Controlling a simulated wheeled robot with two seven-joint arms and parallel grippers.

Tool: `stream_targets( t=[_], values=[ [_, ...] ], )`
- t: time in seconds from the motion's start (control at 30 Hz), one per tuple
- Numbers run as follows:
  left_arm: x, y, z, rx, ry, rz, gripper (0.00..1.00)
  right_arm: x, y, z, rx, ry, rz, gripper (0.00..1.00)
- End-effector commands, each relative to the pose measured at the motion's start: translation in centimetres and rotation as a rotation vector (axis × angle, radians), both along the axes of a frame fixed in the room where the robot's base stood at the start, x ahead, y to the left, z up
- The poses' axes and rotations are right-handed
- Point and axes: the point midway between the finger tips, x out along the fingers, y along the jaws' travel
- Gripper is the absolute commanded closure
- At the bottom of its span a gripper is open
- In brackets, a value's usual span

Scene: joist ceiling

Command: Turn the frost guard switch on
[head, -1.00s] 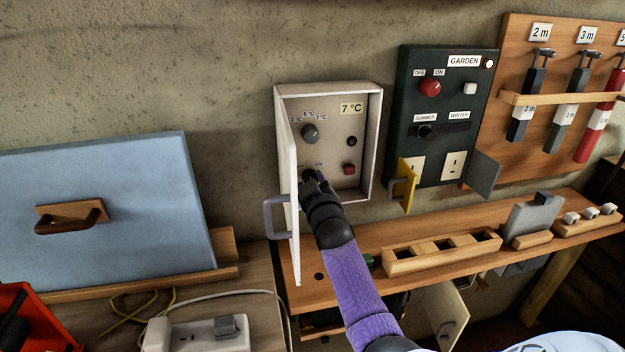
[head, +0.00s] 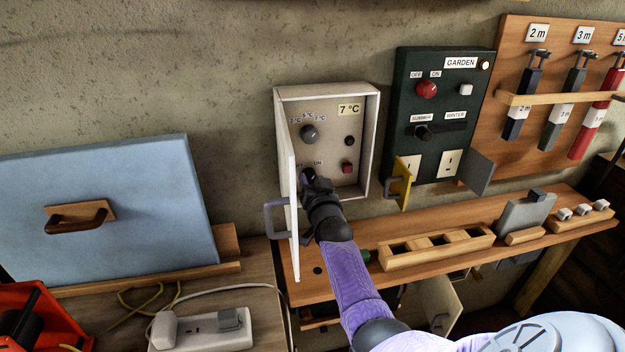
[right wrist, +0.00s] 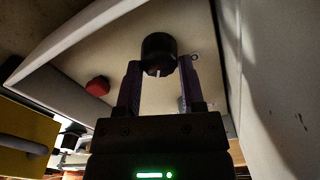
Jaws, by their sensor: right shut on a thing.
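The white frost guard box (head: 362,95) hangs on the wall with its door (head: 286,160) open at the left. A "7 °C" label sits at its top right. The black switch knob (right wrist: 158,50) is in the box's lower left, below a partly covered label ending in "ON". In the head view my right gripper (head: 309,177) covers most of it. In the right wrist view the two fingers of my right gripper (right wrist: 160,68) are shut on the knob, one on each side. A pale mark shows on the knob's edge. My left gripper is not in view.
In the box are a grey dial (head: 310,134), a small black knob (head: 350,140) and a red button (head: 348,167). A dark green garden panel (head: 445,100) hangs to the right. A wooden shelf (head: 350,262) with a slotted block runs below. A blue board (head: 110,200) stands left.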

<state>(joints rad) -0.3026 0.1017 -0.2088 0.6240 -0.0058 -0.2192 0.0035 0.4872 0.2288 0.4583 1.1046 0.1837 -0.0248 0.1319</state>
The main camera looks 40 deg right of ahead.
Motion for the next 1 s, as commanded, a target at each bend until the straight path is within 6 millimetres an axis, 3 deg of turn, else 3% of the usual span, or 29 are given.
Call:
stream_targets(
  t=[0.33, 0.87, 0.9, 1.0],
  values=[
    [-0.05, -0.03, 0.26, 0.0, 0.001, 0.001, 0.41, -0.02, 0.0, -0.12, 0.113, -0.059, 0.001, 1.0],
    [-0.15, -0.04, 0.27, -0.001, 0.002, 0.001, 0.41, -0.04, -0.01, -0.17, 0.135, -0.07, 0.001, 1.0],
    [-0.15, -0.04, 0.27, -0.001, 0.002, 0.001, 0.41, -0.04, 0.0, -0.16, 0.135, -0.07, 0.001, 0.48],
    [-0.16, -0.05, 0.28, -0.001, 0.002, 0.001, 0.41, -0.03, -0.01, -0.15, 0.134, -0.07, 0.001, 0.27]
  ],
)
